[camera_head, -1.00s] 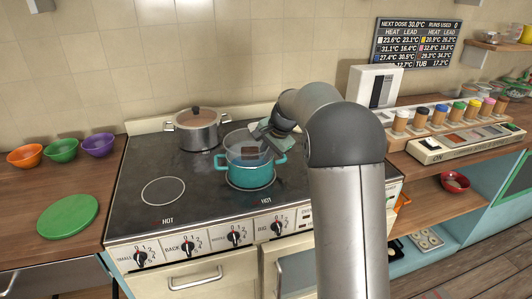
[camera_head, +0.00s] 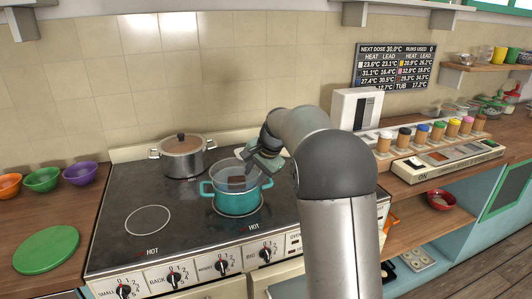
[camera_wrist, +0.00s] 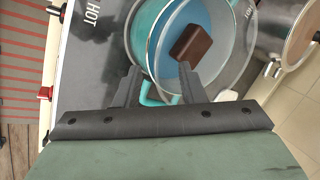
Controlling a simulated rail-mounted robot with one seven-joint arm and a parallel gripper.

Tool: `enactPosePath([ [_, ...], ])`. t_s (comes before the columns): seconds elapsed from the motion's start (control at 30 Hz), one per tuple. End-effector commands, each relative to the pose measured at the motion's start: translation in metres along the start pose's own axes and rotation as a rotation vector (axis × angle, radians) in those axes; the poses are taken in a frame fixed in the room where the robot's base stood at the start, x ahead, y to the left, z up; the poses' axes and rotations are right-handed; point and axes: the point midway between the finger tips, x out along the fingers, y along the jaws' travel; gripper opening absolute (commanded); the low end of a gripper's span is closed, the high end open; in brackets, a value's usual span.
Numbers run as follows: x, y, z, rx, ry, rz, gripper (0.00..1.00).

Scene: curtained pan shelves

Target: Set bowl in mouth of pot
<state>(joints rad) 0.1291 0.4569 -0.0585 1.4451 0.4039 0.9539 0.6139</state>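The teal pot (camera_head: 238,203) stands upright on a stove burner, and its rim and handle also show in the wrist view (camera_wrist: 143,28). A clear glass bowl (camera_head: 226,168) sits in the pot's mouth, its upper part standing above the rim. A dark brown block (camera_wrist: 190,43) lies in the bowl. My gripper (camera_wrist: 162,80) is at the near edge of the bowl in the wrist view, above a pot handle. Its two fingers are apart, with the rim area between them. In the head view my gripper (camera_head: 257,164) hides the bowl's right side.
A lidded steel pot (camera_head: 182,157) stands behind on the stove (camera_head: 110,225). Orange, green and purple bowls (camera_head: 80,173) and a green disc (camera_head: 45,250) are on the left counter. A white box (camera_head: 355,110) and a rack of capped bottles (camera_head: 421,133) are at right.

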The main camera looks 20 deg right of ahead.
Motion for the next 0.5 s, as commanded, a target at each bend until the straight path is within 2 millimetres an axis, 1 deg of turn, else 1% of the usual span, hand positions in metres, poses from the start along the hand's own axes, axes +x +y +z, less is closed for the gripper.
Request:
enactPosePath([
  [0.03,-0.012,0.000,-0.001,0.000,0.004,-0.005,0.37],
  [0.3,-0.080,0.000,-0.001,0.001,0.005,-0.004,0.37],
  [0.5,-0.121,0.000,0.000,0.000,0.004,-0.003,0.37],
])
